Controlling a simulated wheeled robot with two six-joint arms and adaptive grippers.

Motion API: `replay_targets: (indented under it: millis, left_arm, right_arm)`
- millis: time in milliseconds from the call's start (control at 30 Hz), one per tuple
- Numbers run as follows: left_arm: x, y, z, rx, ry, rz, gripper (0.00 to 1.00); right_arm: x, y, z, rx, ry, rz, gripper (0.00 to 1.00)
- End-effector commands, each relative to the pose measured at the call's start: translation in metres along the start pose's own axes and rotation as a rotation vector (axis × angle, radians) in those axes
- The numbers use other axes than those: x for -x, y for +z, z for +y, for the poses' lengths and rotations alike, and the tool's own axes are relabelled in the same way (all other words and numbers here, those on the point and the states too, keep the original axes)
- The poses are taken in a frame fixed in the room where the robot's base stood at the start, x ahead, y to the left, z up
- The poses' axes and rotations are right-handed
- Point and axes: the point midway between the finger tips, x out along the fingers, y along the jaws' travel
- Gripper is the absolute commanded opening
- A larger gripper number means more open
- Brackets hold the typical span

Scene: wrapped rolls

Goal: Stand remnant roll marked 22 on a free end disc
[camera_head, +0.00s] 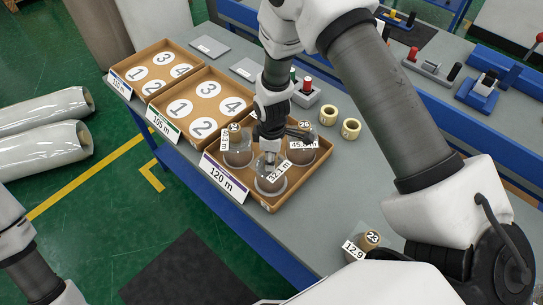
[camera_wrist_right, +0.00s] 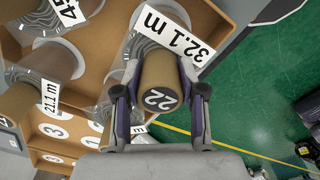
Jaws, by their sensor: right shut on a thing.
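The roll marked 22 (camera_wrist_right: 160,82) is a brown core with clear film and a 32.1 m tag, in the wrist view. My right gripper (camera_wrist_right: 157,100) is shut on its core, one finger on each side. In the head view, my right gripper (camera_head: 268,156) reaches down from above to this roll (camera_head: 269,183) at the near part of the 120 m tray (camera_head: 266,207). I cannot tell whether its base touches the tray. White numbered end discs show bare in the 105 m tray (camera_head: 205,108) and the farthest tray (camera_head: 157,70). My left gripper is out of view.
Roll 23 (camera_head: 369,241) is at the bench's near right. Two small rings (camera_head: 329,115) (camera_head: 351,128) sit right of the tray.

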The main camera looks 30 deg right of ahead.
Motion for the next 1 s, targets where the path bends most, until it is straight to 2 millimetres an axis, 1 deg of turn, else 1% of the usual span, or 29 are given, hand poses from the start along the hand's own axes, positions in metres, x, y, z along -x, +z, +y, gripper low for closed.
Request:
replay_targets:
  millis: [600, 633, 667, 700, 1000]
  left_arm:
    - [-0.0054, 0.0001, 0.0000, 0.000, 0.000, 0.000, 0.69]
    - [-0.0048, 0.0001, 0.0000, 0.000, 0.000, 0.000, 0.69]
    - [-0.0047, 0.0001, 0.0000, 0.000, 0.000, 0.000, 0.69]
    - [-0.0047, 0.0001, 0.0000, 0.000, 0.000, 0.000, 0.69]
    - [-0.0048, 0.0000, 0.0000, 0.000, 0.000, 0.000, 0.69]
  right_arm:
    - [-0.0083, -0.0001, 0.0001, 0.000, 0.000, 0.000, 0.00]
    - [-0.0076, -0.0001, 0.0002, 0.000, 0.001, 0.000, 0.51]
    - [-0.0075, -0.0001, 0.0001, 0.000, 0.000, 0.000, 0.61]
    - [-0.0075, -0.0001, 0.0001, 0.000, 0.000, 0.000, 0.69]
    - [-0.0067, 0.0000, 0.0000, 0.000, 0.000, 0.000, 0.69]
